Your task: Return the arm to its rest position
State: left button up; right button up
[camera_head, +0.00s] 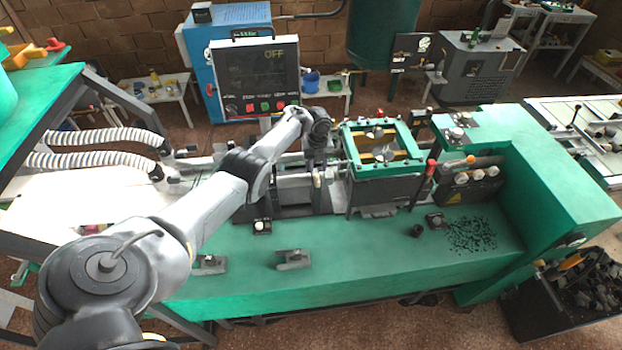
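My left arm (215,200) comes in from the lower left and reaches over the green machine (370,255) to its middle. My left gripper (317,180) points down in front of the grey block, just left of the green square frame (372,165). The gripper is small and dark here, and I cannot tell whether its fingers are open or shut, or whether they touch anything. My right arm and gripper are not in view.
A control panel (255,75) reading OFF stands behind the gripper. Red-tipped lever (424,180), a small black cylinder (416,230) and scattered black bits (471,234) are to the right. A dark bin (570,300) stands at lower right. The machine's front surface is mostly clear.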

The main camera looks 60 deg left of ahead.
aim_at(318, 182)
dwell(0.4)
pick_arm(q)
jog(key=shift+f, duration=0.1)
jog(key=shift+d+f+n+y+p, duration=0.15)
jog(key=shift+f+n+y+p, duration=0.15)
jog(key=shift+f+n+y, duration=0.15)
jog(key=d, duration=0.1)
jog(key=f+n+y, duration=0.1)
jog(key=d+n+p, duration=0.1)
jog(key=shift+s+d+f+y, duration=0.25)
jog(key=shift+s+d+y, duration=0.05)
jog(key=shift+s+y, duration=0.05)
jog(key=s+d+f+n+t+p, duration=0.15)
jog(key=s+d+n, duration=0.25)
jog(key=d, duration=0.6)
jog(key=s+d+r+n+p, duration=0.1)
jog(key=s+d+n+p, duration=0.2)
jog(key=d, duration=0.6)
jog(key=s+d+r+n+t+h, duration=0.1)
jog(key=s+d+r+n, duration=0.4)
jog(key=s+d, duration=0.4)
jog(key=s+d+r+n+t+h+p, duration=0.1)
jog(key=s+d+r+n, duration=0.4)
jog(key=s+d+r, duration=0.3)
jog(key=shift+s+d+r+h, duration=0.2)
jog(key=shift+s+d+h, duration=0.2)
jog(key=shift+s+d, duration=0.35)
